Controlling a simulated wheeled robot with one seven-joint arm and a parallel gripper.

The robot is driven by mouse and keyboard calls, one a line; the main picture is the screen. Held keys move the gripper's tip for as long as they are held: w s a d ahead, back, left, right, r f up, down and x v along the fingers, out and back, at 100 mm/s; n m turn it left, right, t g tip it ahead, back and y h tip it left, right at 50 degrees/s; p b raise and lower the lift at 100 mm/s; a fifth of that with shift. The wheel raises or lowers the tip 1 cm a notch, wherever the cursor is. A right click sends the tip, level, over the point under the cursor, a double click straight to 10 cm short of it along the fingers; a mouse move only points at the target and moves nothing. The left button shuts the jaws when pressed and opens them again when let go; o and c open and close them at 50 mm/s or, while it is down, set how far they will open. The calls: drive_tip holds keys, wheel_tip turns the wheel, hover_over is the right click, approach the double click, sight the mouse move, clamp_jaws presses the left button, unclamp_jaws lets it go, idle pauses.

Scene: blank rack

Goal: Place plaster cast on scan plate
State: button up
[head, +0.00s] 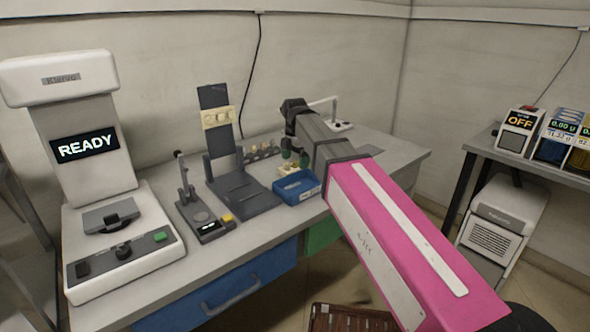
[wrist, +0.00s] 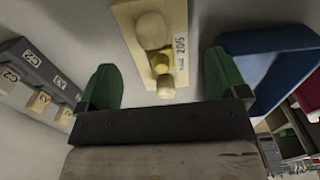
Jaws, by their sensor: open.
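The plaster cast (head: 287,170) is a cream block with tooth shapes, lying on the bench beside a blue tray. My gripper (head: 294,158) is open above the cast. In the wrist view its green fingers (wrist: 163,82) stand on either side of the near end of the cast, with no grip on it. A dark plate (head: 108,214), seemingly the scan plate, sits empty on the white scanner at the left, whose screen reads READY.
The blue tray (head: 297,188) is close to the right of the cast in the wrist view. A labelled grey rack (wrist: 40,68) is on the left there. A dark stand (head: 240,188) with a cream piece and a small gauge (head: 205,222) stand between scanner and gripper.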

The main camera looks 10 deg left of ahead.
wheel_tip(320, 180, down, 3)
drive_tip(key=shift+r, duration=0.2)
drive_tip(key=c, duration=1.2)
drive_tip(key=shift+r, duration=0.15)
